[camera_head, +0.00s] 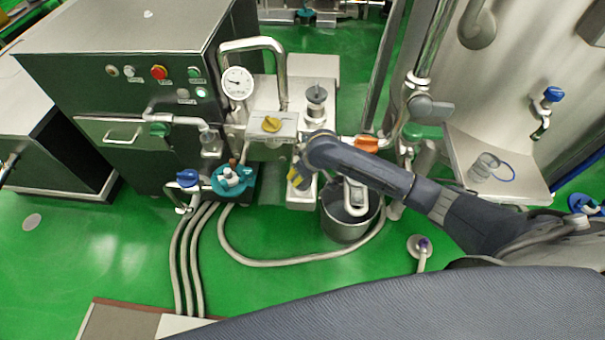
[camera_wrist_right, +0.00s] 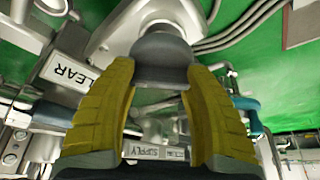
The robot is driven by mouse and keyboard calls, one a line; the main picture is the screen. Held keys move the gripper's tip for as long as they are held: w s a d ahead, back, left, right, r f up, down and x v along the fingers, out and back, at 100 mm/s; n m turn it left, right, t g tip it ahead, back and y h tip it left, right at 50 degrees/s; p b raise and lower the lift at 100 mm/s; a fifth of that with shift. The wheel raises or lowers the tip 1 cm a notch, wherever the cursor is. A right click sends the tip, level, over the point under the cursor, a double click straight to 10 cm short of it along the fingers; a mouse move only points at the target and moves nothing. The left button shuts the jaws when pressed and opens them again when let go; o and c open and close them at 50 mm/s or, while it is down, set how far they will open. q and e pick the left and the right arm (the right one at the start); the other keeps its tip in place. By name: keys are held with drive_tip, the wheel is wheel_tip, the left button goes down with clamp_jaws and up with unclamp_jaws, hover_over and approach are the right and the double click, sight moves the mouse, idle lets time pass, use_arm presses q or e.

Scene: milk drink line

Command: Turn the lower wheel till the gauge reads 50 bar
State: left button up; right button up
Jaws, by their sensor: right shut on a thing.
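The round white gauge (camera_head: 237,82) stands at the left of the bent metal pipe in the head view. Its dark needle points towards the left side of the dial; the figures are too small to read. My right gripper (camera_head: 298,180) reaches in from the right, low in front of the metal block. In the right wrist view its yellow fingers (camera_wrist_right: 158,72) are closed on a dark grey rounded wheel (camera_wrist_right: 160,48), seemingly the lower wheel, on a pale metal housing. The arm and gripper hide that wheel in the head view. My left gripper is not in view.
A metal bucket (camera_head: 345,225) stands below my forearm. Hoses (camera_head: 265,263) cross the green floor. Labels show in the wrist view, one reading SUPPLY (camera_wrist_right: 146,152).

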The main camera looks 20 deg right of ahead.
drive_tip(key=shift+w+a+r, duration=0.2)
drive_tip(key=shift+w+r, duration=0.05)
drive_tip(key=shift+r, duration=0.05)
drive_tip(key=o, duration=1)
drive_tip(key=shift+c, duration=0.2)
drive_tip(key=o, duration=0.4)
drive_tip(key=shift+s+f, duration=0.1)
drive_tip(key=shift+f, duration=0.1)
drive_tip(key=shift+v, duration=6)
drive_tip(key=shift+d, duration=0.1)
